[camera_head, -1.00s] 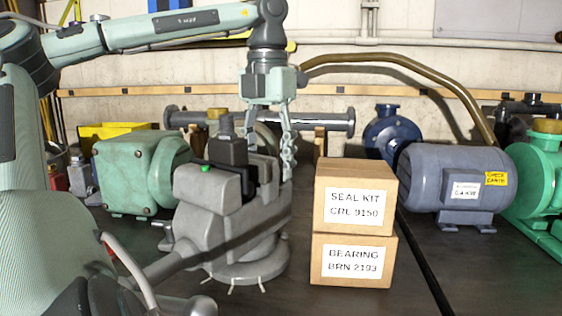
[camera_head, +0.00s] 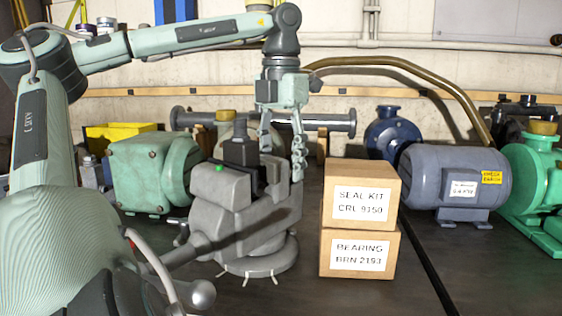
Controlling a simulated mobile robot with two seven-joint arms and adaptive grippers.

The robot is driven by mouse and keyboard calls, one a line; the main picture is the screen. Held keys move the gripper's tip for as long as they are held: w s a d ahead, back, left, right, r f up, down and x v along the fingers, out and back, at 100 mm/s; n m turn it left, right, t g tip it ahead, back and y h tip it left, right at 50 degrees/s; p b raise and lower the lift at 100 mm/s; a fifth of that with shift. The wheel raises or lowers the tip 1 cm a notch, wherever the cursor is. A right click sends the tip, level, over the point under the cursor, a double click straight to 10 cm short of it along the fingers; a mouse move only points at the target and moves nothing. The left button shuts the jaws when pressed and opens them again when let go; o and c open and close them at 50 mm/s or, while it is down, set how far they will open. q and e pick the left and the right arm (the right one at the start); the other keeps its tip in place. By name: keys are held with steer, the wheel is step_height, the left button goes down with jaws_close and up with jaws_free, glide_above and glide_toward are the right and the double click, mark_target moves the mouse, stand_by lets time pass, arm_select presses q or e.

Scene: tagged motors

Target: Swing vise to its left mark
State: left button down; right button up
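The grey vise (camera_head: 238,198) stands on the dark bench left of the middle, with dark jaws and a green dot on its body. Its round base (camera_head: 262,262) has small pale ticks at its front edge. The vise's long handle reaches toward the lower left and ends in a ball. My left gripper (camera_head: 282,158) points down at the right rear of the vise, its fingers apart. The lower left finger is partly hidden behind the vise; I cannot tell whether it touches. My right gripper is not in view.
Two stacked cardboard boxes (camera_head: 359,218) stand close right of the vise. A pale green gearbox (camera_head: 150,173) stands close on the left. A grey-blue motor (camera_head: 450,180) and a green pump (camera_head: 538,190) stand at right. A flanged pipe (camera_head: 335,121) runs behind.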

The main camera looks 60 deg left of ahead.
arm_select(q)
steer(key=c, duration=0.6)
jaws_free()
steer(key=shift+d, duration=0.1)
steer(key=shift+c, duration=0.2)
steer(key=shift+r, duration=0.1)
step_height(320, 180, up, 12)
